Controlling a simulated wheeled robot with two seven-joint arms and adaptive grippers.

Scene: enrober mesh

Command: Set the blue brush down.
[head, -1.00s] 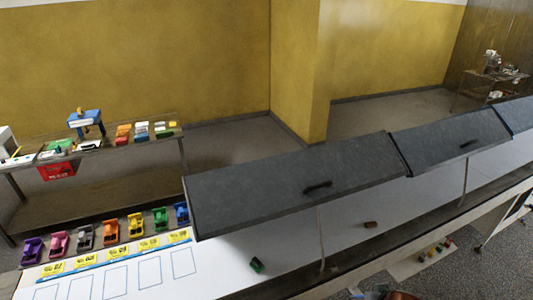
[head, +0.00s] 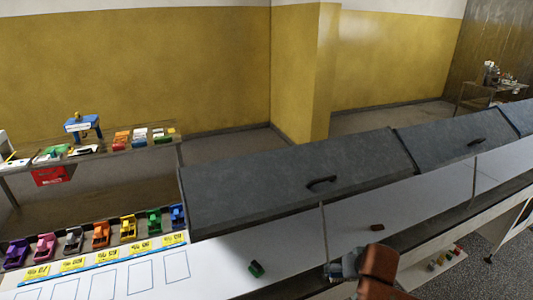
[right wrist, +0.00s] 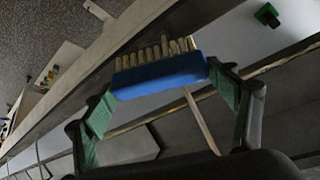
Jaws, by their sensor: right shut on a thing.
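The blue brush (right wrist: 162,76), a blue block with pale bristles, is held crosswise between the green-padded fingers of my right gripper (right wrist: 168,90) in the right wrist view. Its bristles point up in that picture, and it appears to be clear of any surface. In the head view my right gripper (head: 343,268) is at the bottom, over the front edge of the long white surface; the brush cannot be made out clearly there. My left gripper is not in view.
The long white surface (head: 300,248) bears a small green piece (head: 256,268) and a brown piece (head: 377,227). Grey hoods (head: 290,180) with handles stand open behind it. Coloured bins (head: 101,234) line the left end. Most of the white surface between the pieces is bare.

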